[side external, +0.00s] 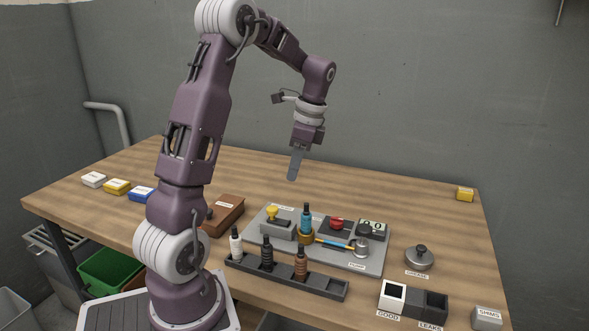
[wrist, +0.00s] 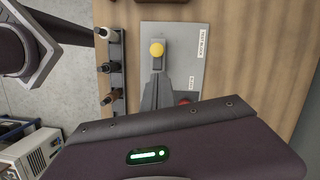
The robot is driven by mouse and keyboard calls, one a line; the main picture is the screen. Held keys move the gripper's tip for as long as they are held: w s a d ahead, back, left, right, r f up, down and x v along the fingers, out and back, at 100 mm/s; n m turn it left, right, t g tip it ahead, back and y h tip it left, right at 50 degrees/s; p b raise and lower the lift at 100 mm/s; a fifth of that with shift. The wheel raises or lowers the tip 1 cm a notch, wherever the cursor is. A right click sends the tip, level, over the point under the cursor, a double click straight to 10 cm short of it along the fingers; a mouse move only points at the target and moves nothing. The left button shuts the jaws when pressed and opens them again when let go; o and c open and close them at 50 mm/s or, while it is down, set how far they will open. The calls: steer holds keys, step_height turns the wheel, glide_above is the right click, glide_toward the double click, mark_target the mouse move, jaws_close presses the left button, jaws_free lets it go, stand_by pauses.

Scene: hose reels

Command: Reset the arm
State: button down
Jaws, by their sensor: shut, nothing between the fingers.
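The fingers appear clear of everything on the table.
Below stand a grey board (side external: 375,262) with a yellow-knobbed device (side external: 273,215), a rack (side external: 320,283) of bottles, a metal tin (side external: 419,257) and black-and-white bins (side external: 393,296). A brown case (side external: 222,214) lies left.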

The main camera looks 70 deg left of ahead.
steer(key=shift+d+r, duration=0.1)
steer(key=shift+r, duration=0.1)
steer(key=s+d+r+n+t, duration=0.1)
steer(key=d+r+t, duration=0.1)
steer(key=d+r, duration=0.35)
steer(key=s+d+r+n+t, duration=0.1)
steer(key=s+d+r+t, duration=0.1)
steer(key=d, duration=0.6)
steer(key=s+d+f+n+t+h, duration=0.1)
steer(key=s+d+n+t, duration=0.3)
steer(key=s+d, duration=0.7)
steer(key=shift+d, duration=1)
